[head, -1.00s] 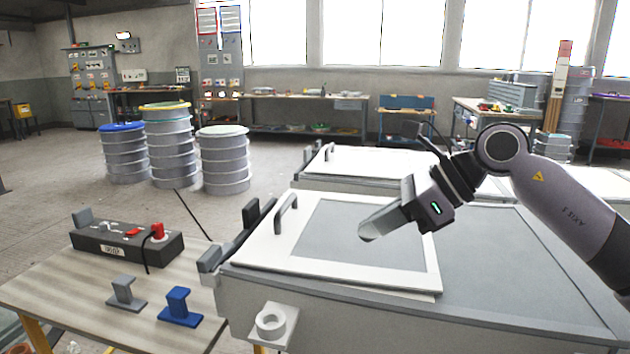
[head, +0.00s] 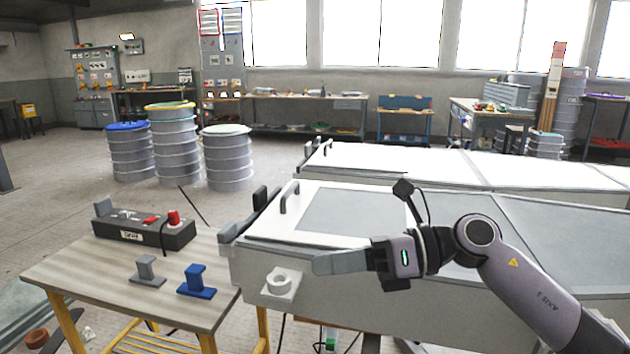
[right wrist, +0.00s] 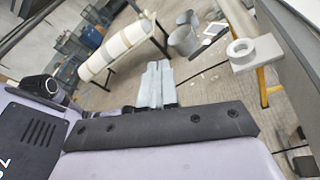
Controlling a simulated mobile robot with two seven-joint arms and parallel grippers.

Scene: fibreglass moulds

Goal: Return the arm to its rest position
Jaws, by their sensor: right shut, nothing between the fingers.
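My right gripper (head: 328,262) is shut and empty in the head view. Its grey fingers point left, in front of the near side of the white mould table (head: 350,290). In the right wrist view its closed fingers (right wrist: 157,84) show at the middle, with floor behind them. My right arm comes in from the lower right, low along the mould's front side. My left gripper is not in view.
A wooden table (head: 100,275) at left holds a dark control box (head: 140,230), a grey bracket (head: 148,270) and a blue bracket (head: 196,280). A white ring holder (head: 282,283) juts from the mould's side, close to the gripper. Drums (head: 228,160) stand behind.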

